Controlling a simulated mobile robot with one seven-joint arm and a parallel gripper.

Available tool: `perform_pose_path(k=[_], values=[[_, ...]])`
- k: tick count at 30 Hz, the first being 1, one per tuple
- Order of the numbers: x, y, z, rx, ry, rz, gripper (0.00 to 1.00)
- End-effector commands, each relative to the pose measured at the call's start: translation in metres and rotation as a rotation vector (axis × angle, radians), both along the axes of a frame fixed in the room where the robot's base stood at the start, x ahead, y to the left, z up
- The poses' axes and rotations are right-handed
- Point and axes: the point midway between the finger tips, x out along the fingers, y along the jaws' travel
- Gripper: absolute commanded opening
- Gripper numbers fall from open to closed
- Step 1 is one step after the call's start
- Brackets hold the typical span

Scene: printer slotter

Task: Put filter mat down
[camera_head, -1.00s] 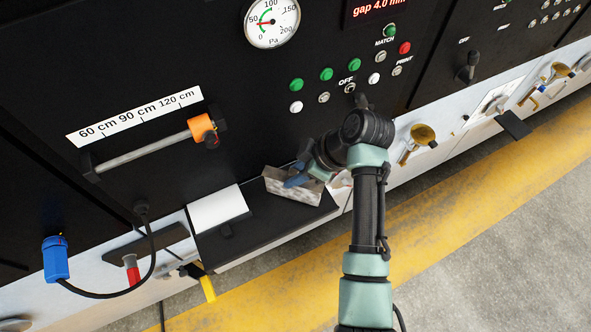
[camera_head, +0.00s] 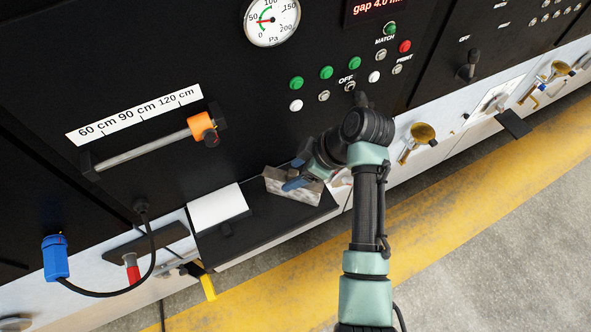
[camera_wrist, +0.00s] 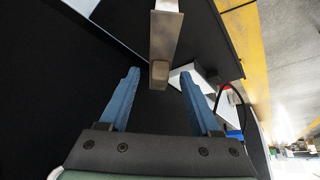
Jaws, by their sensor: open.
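The filter mat (camera_head: 302,196) is a mottled grey-brown flat piece on the black shelf (camera_head: 262,228), near its right end, against the dark panel. In the wrist view a grey-brown, edge-on piece that looks like the mat (camera_wrist: 166,35) stands ahead between the finger lines, with a small brown block at its near end. My gripper (camera_head: 292,175) is open, its blue fingers on either side of the mat's upper part in the head view. In the wrist view both fingers (camera_wrist: 159,72) are spread apart, and neither visibly touches the piece. The lower finger hides part of the mat.
A white sheet or block (camera_head: 217,207) lies on the shelf left of the mat. Above are push buttons (camera_head: 326,74) and an orange slider (camera_head: 201,127). A blue plug (camera_head: 55,258) with a black cable hangs at lower left. Brass fittings (camera_head: 421,135) are to the right.

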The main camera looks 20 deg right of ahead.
Motion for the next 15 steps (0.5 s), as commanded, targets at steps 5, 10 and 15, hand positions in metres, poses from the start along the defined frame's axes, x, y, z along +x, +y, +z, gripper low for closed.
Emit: perform_pose_path(k=[5,10,15], values=[[-0.011,-0.015,0.03,-0.003,-0.008,-0.002,0.64],[-0.025,-0.03,0.067,-0.004,-0.008,-0.001,0.64],[-0.036,-0.04,0.098,-0.002,0.0,-0.003,0.64]])
